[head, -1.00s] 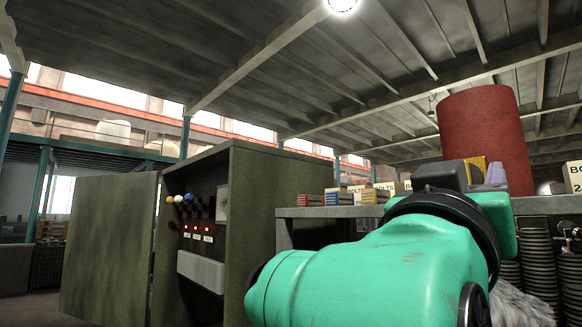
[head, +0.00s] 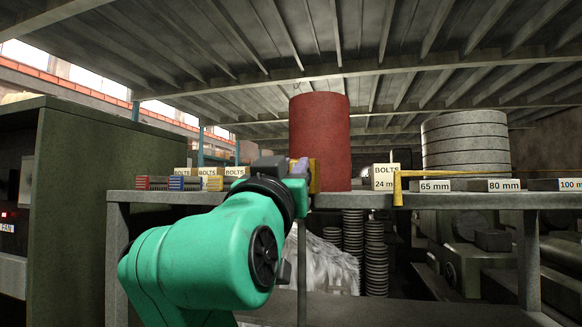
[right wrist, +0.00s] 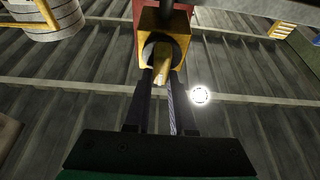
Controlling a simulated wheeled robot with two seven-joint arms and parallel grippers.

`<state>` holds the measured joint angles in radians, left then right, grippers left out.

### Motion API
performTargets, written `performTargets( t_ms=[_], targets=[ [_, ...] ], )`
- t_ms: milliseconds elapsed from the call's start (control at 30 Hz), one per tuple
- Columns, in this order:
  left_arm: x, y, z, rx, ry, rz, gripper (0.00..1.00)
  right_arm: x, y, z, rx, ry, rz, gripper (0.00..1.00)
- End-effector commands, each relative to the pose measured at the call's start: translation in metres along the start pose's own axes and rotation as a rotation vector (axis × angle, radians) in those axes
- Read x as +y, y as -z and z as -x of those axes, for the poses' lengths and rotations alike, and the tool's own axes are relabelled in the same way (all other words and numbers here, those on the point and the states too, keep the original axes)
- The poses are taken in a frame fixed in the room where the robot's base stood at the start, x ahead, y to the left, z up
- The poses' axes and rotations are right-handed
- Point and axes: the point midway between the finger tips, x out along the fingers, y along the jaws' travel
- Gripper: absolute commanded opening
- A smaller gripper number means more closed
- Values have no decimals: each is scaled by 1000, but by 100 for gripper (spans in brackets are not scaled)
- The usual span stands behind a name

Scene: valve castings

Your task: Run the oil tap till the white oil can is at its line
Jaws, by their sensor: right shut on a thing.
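A red drum (head: 320,140) stands on the grey shelf. A yellow block, seemingly the tap body (right wrist: 172,22), is at its front, with a dark ring and a yellow handle piece (right wrist: 161,64) facing my right gripper (right wrist: 161,78). The gripper's two dark fingers are shut on that handle piece. In the head view my right gripper (head: 300,172) is small and partly hidden by its own wrist, beside the tap. Whether oil runs cannot be seen. The white oil can and its line are not in view. My left gripper is not in view.
The shelf (head: 450,201) carries small boxes labelled BOLTS (head: 237,172), a yellow bar (head: 397,186), size labels and a stack of grey discs (head: 465,145). Dark stacked rings (head: 375,255) stand below. A green cabinet (head: 90,200) is at the left.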

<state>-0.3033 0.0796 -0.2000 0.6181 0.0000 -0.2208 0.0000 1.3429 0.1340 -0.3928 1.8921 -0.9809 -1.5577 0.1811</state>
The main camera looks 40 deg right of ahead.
Motion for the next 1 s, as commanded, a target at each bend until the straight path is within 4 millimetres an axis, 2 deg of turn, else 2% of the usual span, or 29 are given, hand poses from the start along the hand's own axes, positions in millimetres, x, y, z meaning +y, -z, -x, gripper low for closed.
performTargets(
  t_ms=[200,333,600,633,667,700,1000],
  targets=[
    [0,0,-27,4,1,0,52,2,-7,3,-5,-71,-180,0],
    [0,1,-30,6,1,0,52,3,-3,1,-3,-111,-275,0],
    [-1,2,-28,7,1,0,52,4,-2,0,-4,-117,-283,0],
    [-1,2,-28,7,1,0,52,4,-2,0,-4,-117,-283,34],
    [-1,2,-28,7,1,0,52,4,-2,0,-4,-117,-283,45],
    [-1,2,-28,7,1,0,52,4,-2,0,-3,-116,-283,52],
    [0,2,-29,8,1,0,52,4,-1,1,-1,-116,-282,52]
  ],
)
